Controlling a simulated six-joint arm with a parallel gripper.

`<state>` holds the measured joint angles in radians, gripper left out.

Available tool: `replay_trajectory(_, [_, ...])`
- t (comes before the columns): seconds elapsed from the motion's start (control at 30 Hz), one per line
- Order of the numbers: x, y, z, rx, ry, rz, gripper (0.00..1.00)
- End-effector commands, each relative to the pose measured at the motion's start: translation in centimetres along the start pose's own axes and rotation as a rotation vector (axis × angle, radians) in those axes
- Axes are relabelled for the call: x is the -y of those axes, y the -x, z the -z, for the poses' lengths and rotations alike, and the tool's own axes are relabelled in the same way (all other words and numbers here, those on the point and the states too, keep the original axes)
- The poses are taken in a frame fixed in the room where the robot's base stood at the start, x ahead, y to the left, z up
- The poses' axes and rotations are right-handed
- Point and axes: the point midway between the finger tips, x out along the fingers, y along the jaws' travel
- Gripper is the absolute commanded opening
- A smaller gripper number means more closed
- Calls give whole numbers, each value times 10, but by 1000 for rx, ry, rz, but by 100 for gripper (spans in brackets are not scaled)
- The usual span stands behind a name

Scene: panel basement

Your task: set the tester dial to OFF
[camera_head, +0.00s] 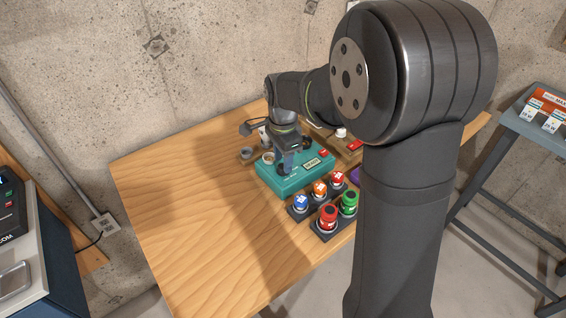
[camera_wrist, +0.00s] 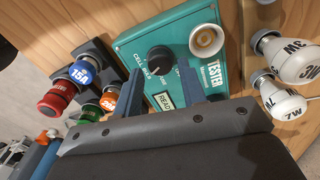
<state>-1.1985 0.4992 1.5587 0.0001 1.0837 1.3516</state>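The tester is a teal box (camera_head: 285,183) on the wooden table in the head view. In the wrist view its teal face (camera_wrist: 135,45) carries a black round dial (camera_wrist: 160,60), a READY display (camera_wrist: 163,101) and a white socket (camera_wrist: 206,40). Small labels ring the dial, partly covered; I cannot tell surely which one its mark points at. My gripper (camera_wrist: 162,74) is open, its two blue-grey fingers apart on either side below the dial. Contact with the dial cannot be made out. In the head view my gripper (camera_head: 287,165) hangs over the box and hides the dial.
Blue, orange and red fuses (camera_head: 320,188) stand in a dark holder close to the tester, with larger red and green ones (camera_head: 328,217) in front. White bulbs (camera_wrist: 297,60) lie on its other side. The table's left part (camera_head: 200,220) is clear.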

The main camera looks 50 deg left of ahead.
Motion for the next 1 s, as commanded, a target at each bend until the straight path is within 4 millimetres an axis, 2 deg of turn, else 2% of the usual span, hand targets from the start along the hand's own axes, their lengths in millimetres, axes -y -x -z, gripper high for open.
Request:
replay_trajectory(0.03, [0,-7,0,1,0,-3,38])
replay_trajectory(0.2, [0,-18,0,0,0,-1,38])
replay_trajectory(0.5, [0,-20,0,0,0,0,38])
replay_trajectory(0.67, [0,-20,0,0,0,0,6])
replay_trajectory(1.0, [0,-20,0,0,39,0,6])
